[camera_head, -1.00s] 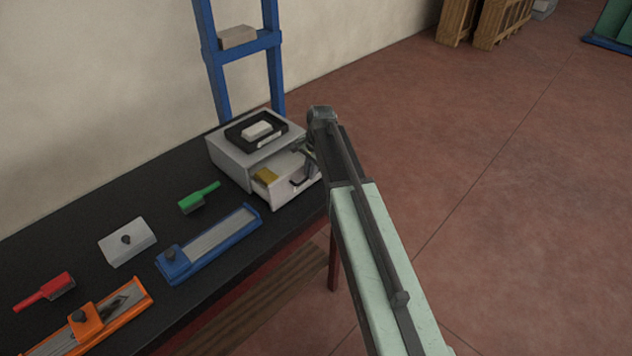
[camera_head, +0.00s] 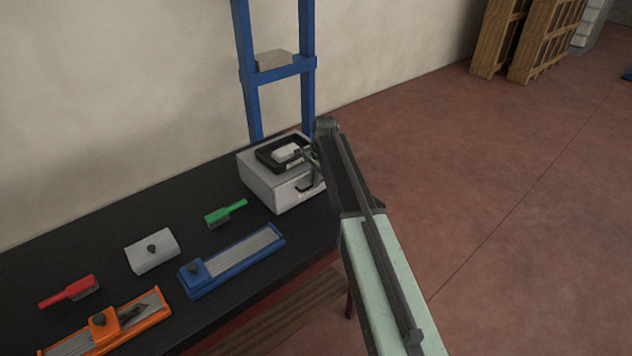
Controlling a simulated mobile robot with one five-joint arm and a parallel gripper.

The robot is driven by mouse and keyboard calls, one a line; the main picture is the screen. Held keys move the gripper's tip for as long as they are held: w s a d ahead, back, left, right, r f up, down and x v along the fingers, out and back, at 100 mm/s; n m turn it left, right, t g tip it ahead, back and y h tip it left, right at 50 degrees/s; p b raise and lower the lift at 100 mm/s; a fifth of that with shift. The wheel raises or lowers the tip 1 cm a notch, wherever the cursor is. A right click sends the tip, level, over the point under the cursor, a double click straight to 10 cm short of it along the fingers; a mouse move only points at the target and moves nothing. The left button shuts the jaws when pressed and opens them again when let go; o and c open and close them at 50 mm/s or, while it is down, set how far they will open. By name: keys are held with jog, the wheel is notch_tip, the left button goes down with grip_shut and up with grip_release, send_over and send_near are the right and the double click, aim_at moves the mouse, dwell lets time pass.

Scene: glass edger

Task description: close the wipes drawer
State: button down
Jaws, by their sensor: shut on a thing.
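The wipes drawer (camera_head: 310,193) is in the pale grey box (camera_head: 262,186) at the far end of the black bench. Its front looks flush with the box, or nearly so, and no inside shows. Part of the dark drawer handle (camera_head: 304,187) shows on the front. My gripper (camera_head: 314,168) is at the drawer's front right side and looks shut on the handle. My arm comes in from the lower right, and the fingertips are partly hidden.
On the box is a black tray (camera_head: 262,155) with a white block (camera_head: 287,152). Nearer on the bench (camera_head: 75,240) are a green brush (camera_head: 224,214), a blue fixture (camera_head: 235,258), a grey block (camera_head: 152,250), a red brush (camera_head: 70,291) and an orange fixture (camera_head: 105,325).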

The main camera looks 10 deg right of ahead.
jog(key=shift+w+a, duration=0.1)
jog(key=c, duration=1.8)
grip_release()
jog(key=shift+o, duration=0.2)
jog(key=shift+r, duration=0.1)
notch_tip(320, 180, up, 8)
jog(key=s+p, duration=0.1)
jog(key=p, duration=0.6)
jog(key=shift+d+f+p, duration=0.25)
jog(key=shift+d+p, duration=0.1)
jog(key=shift+s, duration=0.1)
